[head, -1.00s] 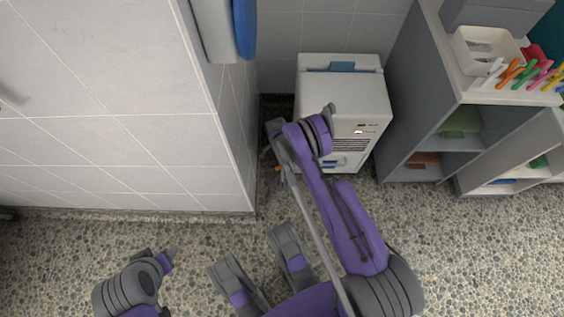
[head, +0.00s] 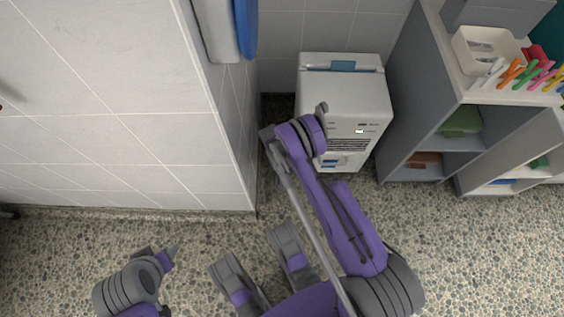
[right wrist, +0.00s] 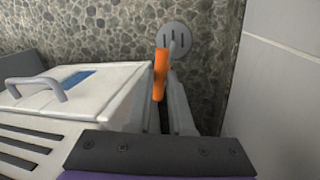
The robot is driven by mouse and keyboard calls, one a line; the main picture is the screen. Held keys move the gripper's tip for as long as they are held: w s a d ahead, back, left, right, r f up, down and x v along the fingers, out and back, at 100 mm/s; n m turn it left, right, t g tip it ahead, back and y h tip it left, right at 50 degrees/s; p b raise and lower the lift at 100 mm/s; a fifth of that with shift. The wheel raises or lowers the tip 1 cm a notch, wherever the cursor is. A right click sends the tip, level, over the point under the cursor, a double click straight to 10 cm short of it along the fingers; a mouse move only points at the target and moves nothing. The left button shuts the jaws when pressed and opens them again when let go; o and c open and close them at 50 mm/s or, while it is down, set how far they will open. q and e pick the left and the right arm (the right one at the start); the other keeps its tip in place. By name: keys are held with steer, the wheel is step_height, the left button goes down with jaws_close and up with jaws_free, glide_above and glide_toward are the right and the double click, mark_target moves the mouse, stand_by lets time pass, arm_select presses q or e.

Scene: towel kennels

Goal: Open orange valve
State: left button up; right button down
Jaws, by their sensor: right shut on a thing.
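The orange valve handle (right wrist: 160,74) stands out in the right wrist view, a narrow upright bar beside a round grey slotted fitting on the floor. My right gripper (right wrist: 170,88) is shut on the orange valve handle, with its grey fingers close together at the bar. In the head view the right arm reaches down into the gap between the tiled wall and the white machine; the handle is hidden there. My left gripper (head: 169,259) is low at the left in the head view, away from the valve; its opening is unclear.
The white machine (head: 345,95) stands close by the right arm; its top and handle show in the right wrist view (right wrist: 75,100). A tiled wall corner (head: 235,140) bounds the gap on the left. Grey shelves (head: 410,85) stand right. Pebbled floor is clear in front.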

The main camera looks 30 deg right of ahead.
steer(key=shift+n, duration=1.1)
steer(key=shift+t, duration=0.3)
steer(key=c, duration=0.8)
jaws_free()
steer(key=r+p, duration=0.1)
steer(key=r, duration=0.2)
steer(key=a+r+p, duration=0.1)
steer(key=r, duration=0.3)
steer(key=w+r, duration=0.1)
steer(key=r, duration=0.2)
steer(key=shift+a+r+p, duration=0.35)
steer(key=shift+a+p, duration=0.05)
